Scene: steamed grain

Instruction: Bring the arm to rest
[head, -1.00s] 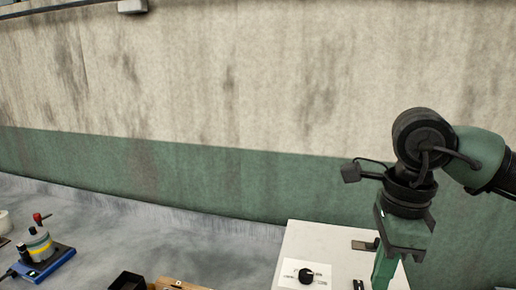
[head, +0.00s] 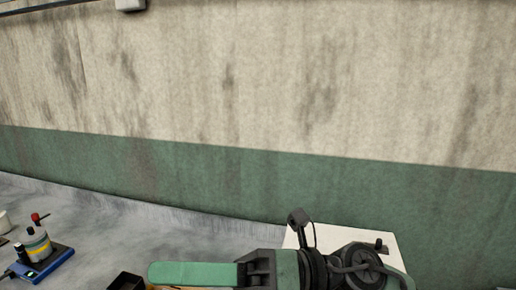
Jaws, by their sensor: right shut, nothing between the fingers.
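My right arm reaches in along the bottom of the head view, right of centre. Its gripper (head: 195,274) lies level and points left, with its green fingers low over the table and together, holding nothing. The wrist and a small camera on a stalk stand in front of the white box. My left gripper is not in view.
A white box (head: 395,241) with a dark knob stands at the lower right, partly hidden by my arm. A blue device with a grey and yellow jar (head: 38,245) sits at the far left. A dark open box (head: 127,281) is at the bottom edge. A stained wall (head: 250,90) closes the back.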

